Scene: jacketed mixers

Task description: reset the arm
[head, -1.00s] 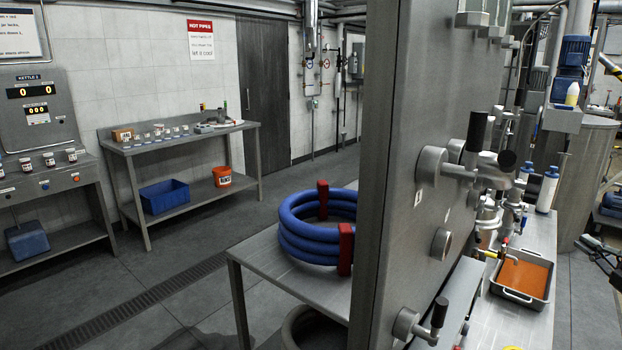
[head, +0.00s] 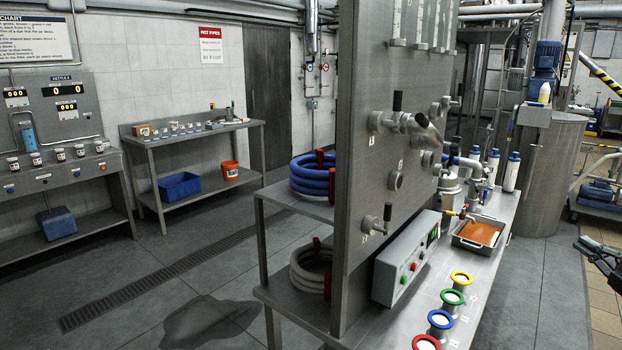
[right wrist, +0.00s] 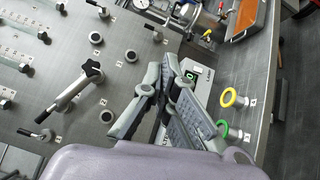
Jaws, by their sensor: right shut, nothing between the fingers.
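My right gripper (head: 594,252) shows dark at the right edge of the head view, over the floor and clear of the bench. In the right wrist view its fingers (right wrist: 163,88) are shut and empty in front of the steel panel. They overlap the control box in the picture; I see no contact. The rest of my right arm is mostly out of the head view. My left gripper is in neither view.
The steel panel (head: 362,200) with valve handles stands upright on the bench (head: 480,285). A control box (head: 405,262), coloured rings (head: 452,297) and a tray of orange-brown liquid (head: 480,233) are beside it. Open floor (head: 548,290) lies right of the bench.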

